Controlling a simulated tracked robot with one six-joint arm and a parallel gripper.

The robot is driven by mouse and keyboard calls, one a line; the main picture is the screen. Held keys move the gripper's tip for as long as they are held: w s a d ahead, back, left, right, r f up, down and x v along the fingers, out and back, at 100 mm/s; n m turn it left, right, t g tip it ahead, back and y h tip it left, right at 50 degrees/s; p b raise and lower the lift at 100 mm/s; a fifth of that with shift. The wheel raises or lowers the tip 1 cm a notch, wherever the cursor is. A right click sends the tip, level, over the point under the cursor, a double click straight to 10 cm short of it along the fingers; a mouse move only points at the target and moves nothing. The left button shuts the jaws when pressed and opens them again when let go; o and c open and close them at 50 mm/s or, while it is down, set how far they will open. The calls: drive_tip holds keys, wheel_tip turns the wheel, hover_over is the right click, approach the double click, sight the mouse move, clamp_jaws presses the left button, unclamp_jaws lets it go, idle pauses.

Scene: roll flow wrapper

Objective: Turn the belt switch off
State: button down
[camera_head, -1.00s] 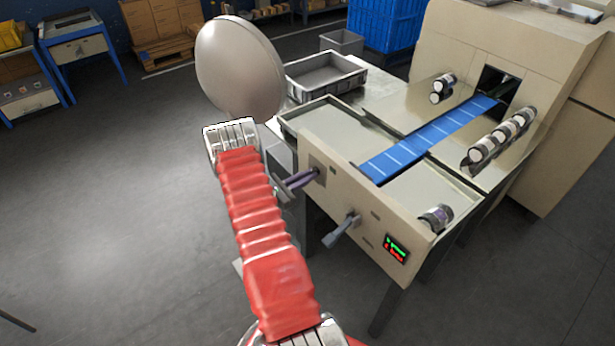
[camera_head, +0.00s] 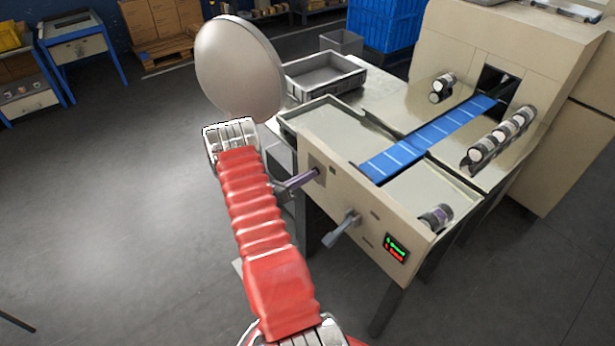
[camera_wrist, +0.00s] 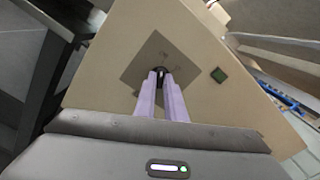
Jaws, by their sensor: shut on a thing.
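My gripper (camera_head: 316,172) is at the left switch on the beige front panel (camera_head: 345,195) of the wrapper. In the wrist view its two pale purple fingers (camera_wrist: 160,82) are closed together on a small dark switch handle (camera_wrist: 160,72) in front of a grey square plate (camera_wrist: 158,62). The fingers hide most of this switch, and its exact position cannot be read. I cannot read a label naming it the belt switch. A second switch, a grey lever (camera_head: 342,231), sticks out from the panel to the right, apart from my gripper.
A small display (camera_head: 396,248) with green and red marks is at the panel's lower right. A dark green square (camera_wrist: 218,75) sits right of the held switch. Above are the blue belt (camera_head: 425,140) and several rolls (camera_head: 500,137). A grey crate (camera_head: 325,75) stands behind.

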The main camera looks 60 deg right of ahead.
drive_tip(key=shift+f, duration=0.1)
drive_tip(key=c, duration=1.8)
unclamp_jaws()
drive_tip(key=shift+a, duration=0.1)
drive_tip(key=v, duration=1.3)
drive_tip(key=shift+w+a, duration=0.15)
drive_tip(key=shift+a, duration=0.15)
